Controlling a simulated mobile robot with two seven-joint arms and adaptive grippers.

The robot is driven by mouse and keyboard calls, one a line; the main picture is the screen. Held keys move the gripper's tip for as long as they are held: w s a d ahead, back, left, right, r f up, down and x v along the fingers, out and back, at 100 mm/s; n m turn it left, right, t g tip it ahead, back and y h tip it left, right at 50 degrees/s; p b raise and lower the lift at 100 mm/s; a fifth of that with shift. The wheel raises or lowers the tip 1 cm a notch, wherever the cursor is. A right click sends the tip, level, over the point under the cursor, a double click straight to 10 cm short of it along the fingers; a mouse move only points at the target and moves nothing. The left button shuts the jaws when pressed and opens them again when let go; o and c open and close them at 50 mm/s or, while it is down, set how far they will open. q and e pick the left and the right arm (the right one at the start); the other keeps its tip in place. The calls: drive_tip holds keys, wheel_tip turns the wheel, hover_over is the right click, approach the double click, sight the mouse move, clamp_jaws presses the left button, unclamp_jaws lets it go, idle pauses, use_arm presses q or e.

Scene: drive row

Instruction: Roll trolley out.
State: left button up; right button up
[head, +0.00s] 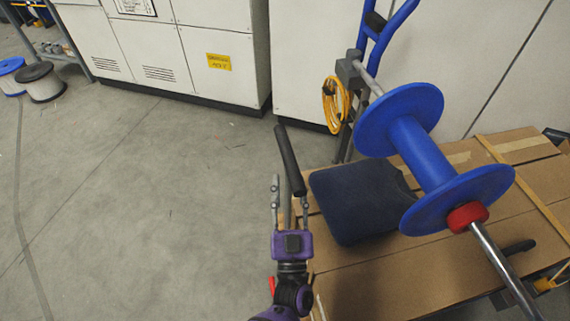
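A low platform topped with brown cardboard (375,285) fills the lower right; it may be the trolley, but its wheels are hidden. A black bar-shaped grip (288,158) stands at its left edge. My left gripper (290,190), purple with grey fingers, points up the picture at the lower end of this grip. Its fingers are apart, the right one overlapping or close to the grip's end; I cannot tell whether they touch. A blue tubular frame (385,35) rises behind the platform. My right gripper is not in view.
A blue spool (425,155) on a steel shaft with a red collar (467,217) hangs over the platform and a dark blue cushion (355,203). Pale cabinets (220,60) line the back. Reels (40,82) stand at far left. The grey floor (150,210) at left is clear.

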sight(289, 167)
use_arm(q)
drive_tip(key=shift+x, duration=2.8)
drive_tip(key=shift+f, duration=0.1)
drive_tip(key=shift+d, duration=0.1)
clamp_jaws()
